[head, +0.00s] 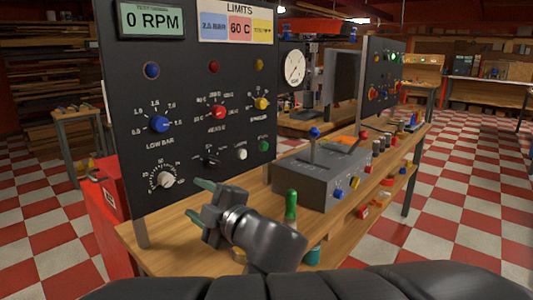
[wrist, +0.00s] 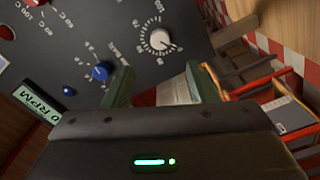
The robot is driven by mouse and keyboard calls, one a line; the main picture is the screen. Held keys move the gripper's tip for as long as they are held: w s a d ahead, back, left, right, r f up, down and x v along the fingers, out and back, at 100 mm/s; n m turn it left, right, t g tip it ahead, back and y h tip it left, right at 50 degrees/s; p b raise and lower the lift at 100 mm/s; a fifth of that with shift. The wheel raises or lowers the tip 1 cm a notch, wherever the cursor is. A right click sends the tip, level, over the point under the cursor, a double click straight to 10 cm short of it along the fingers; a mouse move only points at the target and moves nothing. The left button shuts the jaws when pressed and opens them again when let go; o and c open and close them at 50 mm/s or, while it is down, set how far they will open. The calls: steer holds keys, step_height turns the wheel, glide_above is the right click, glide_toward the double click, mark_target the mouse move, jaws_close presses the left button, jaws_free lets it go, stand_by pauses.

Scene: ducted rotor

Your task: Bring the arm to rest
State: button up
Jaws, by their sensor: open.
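My gripper (head: 197,202) is open and empty in the head view, raised in front of the lower part of a dark control panel (head: 130,90). Its two green-tipped fingers are apart with nothing between them. In the wrist view the gripper (wrist: 160,90) also shows spread fingers, with the panel face beyond and a white knob (wrist: 158,40) and a blue knob (wrist: 103,71) near the fingers. My arm reaches up from the bottom of the head view. I cannot tell how near the fingers are to the panel.
A grey lever box (head: 318,182) and an upright green-handled item (head: 291,205) stand on the wooden bench (head: 185,240) right of my gripper. A red cabinet (head: 98,205) is at the left. A second panel (head: 383,75) stands behind. Checkered floor (head: 480,190) is open at the right.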

mark_target(168, 180)
steer(key=shift+m, duration=0.3)
steer(key=b+x, duration=0.6)
steer(key=x, duration=0.6)
steer(key=shift+r+b, duration=0.1)
steer(key=shift+b, duration=0.3)
steer(key=shift+s+r+m+p, duration=0.1)
steer(key=shift+m+p, duration=0.6)
steer(key=shift+m, duration=0.5)
steer(key=m+p, duration=0.2)
steer(key=m, duration=0.2)
steer(key=m+p, duration=0.3)
steer(key=m, duration=0.1)
steer(key=shift+m, duration=0.3)
steer(key=shift+m+p, duration=0.7)
steer(key=shift+m, duration=0.8)
steer(key=shift+d, duration=0.1)
